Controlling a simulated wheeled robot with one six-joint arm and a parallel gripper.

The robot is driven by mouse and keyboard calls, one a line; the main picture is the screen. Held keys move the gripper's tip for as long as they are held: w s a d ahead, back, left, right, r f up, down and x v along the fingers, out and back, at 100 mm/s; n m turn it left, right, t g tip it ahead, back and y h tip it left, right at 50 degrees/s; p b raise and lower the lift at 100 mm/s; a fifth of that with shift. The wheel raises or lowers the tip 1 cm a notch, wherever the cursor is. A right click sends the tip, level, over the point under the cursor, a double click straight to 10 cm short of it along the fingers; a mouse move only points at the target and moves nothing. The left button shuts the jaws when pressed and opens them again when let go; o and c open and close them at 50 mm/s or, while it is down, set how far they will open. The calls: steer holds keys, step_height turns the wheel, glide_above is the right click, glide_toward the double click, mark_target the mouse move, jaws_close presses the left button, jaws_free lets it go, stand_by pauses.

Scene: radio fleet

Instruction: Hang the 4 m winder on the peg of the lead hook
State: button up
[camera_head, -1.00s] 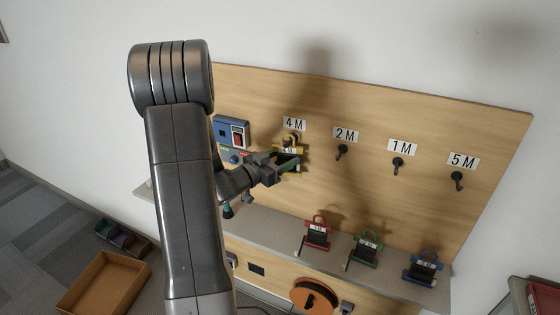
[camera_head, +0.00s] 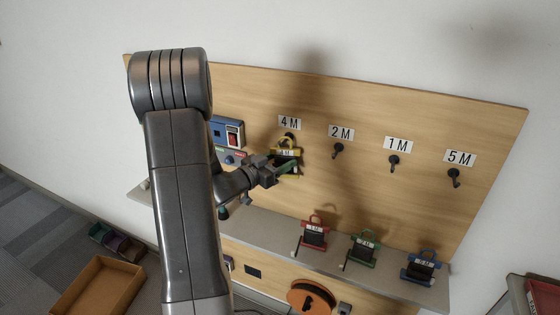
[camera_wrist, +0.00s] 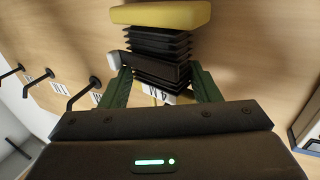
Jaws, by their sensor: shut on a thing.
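The yellow 4 m winder (camera_head: 287,154), with black wound lead, is upright against the board just below the 4 M label (camera_head: 289,122). My gripper (camera_head: 275,168) is shut on it from the front left. In the wrist view, the green fingers (camera_wrist: 160,92) grip both sides of the black winding, and a yellow end bar (camera_wrist: 160,15) shows beyond. The dark lead hook (camera_head: 289,135) under the 4 M label is at the winder's top loop. I cannot tell whether the loop is around the peg or only in front of it.
Empty hooks stand under the 2 M (camera_head: 338,150), 1 M (camera_head: 393,163) and 5 M (camera_head: 454,177) labels. Red (camera_head: 313,234), green (camera_head: 363,248) and blue (camera_head: 424,266) winders stand on the grey shelf (camera_head: 270,225). A blue device (camera_head: 226,132) is mounted left of the 4 M hook.

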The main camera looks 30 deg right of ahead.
steer(key=o, duration=1.1)
steer(key=shift+o, duration=0.2)
steer(key=b+v, duration=0.2)
steer(key=v, duration=1.2)
steer(key=shift+d, duration=0.2)
steer(key=p+x, duration=0.2)
steer(key=x, duration=1.1)
steer(key=shift+d+r, duration=0.1)
steer(key=shift+d, duration=0.1)
steer(key=shift+w+d+r+p, duration=0.1)
steer(key=shift+w+r+p, duration=0.1)
steer(key=shift+p, duration=0.1)
steer(key=shift+s+a+r, duration=0.25)
steer(key=shift+r, duration=0.05)
